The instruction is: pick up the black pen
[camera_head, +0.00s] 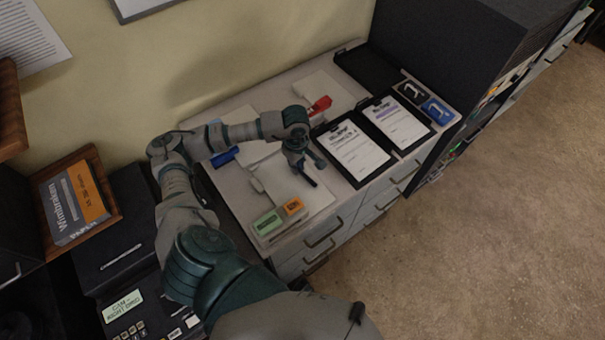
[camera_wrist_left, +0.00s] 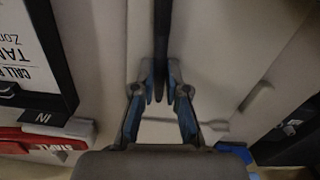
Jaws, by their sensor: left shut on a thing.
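The black pen (camera_head: 308,178) shows as a short dark stick at my left gripper (camera_head: 302,167) in the head view, over the pale sheet on the console top. In the left wrist view the pen (camera_wrist_left: 163,50) runs up from between the fingertips of my left gripper (camera_wrist_left: 160,90). The gripper is shut on the pen. I cannot tell whether the pen touches the surface below. Part of the pen is hidden by the fingers. My right gripper is not in view.
Two black clipboards with white forms, one (camera_head: 352,152) nearer and one (camera_head: 397,124) farther, lie right of the gripper. A red stapler (camera_head: 320,104) lies behind it. A green-and-orange box (camera_head: 268,222) sits at the front left edge. A blue object (camera_head: 224,157) lies left.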

